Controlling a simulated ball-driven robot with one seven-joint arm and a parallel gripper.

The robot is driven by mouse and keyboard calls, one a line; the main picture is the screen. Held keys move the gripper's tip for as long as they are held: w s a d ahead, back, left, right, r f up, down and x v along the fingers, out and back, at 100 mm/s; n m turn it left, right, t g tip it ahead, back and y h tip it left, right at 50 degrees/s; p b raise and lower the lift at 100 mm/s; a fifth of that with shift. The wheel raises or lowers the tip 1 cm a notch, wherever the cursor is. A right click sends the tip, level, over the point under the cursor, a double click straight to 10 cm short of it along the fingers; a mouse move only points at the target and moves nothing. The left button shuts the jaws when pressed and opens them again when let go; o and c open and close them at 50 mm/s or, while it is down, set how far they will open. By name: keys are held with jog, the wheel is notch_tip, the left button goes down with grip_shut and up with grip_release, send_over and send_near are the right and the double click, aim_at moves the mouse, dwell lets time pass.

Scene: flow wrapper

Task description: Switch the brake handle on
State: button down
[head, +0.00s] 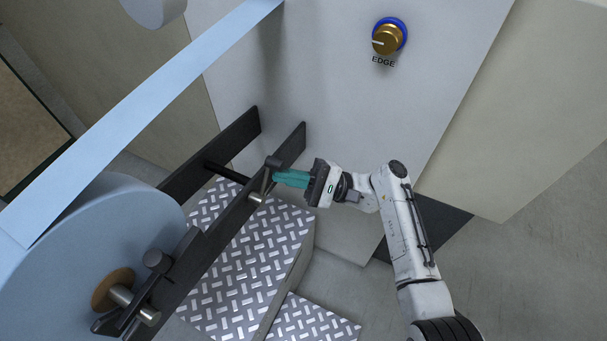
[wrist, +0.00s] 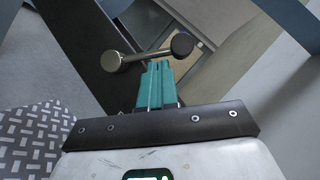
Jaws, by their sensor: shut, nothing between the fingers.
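The brake handle (head: 265,181) is a short metal lever with a dark round knob at its upper end and a pale metal end below, on the dark frame arm. In the wrist view the brake handle (wrist: 146,56) lies across just beyond my fingertips, knob to the right. My gripper (head: 277,178) has teal fingers, closed together with nothing between them. In the wrist view the gripper (wrist: 157,67) points at the middle of the lever, close to the knob. I cannot tell whether the fingertips touch the lever.
A large pale-blue film roll (head: 95,250) sits on the dark frame (head: 215,240) at left, its film strip (head: 140,110) running up to the right. A gold EDGE knob (head: 387,40) is on the pale panel (head: 330,90). Diamond-plate steps (head: 245,270) lie below.

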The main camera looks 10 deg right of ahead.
jog(key=shift+a+r, duration=0.1)
jog(key=shift+a, duration=0.25)
jog(key=shift+s+a+r+n+g+h, duration=0.15)
jog(key=shift+r+n+g+h, duration=0.25)
jog(key=shift+n, duration=0.6)
notch_tip(320, 180, up, 3)
jog(key=n+h+p, duration=0.6)
jog(key=n+h, duration=0.1)
jog(key=n, duration=0.4)
send_over(262, 196)
jog(key=s, duration=0.2)
jog(key=shift+s+d+r, duration=0.1)
jog(key=shift+s+d, duration=0.2)
jog(key=shift+s, duration=0.15)
jog(key=shift+s+a, duration=0.1)
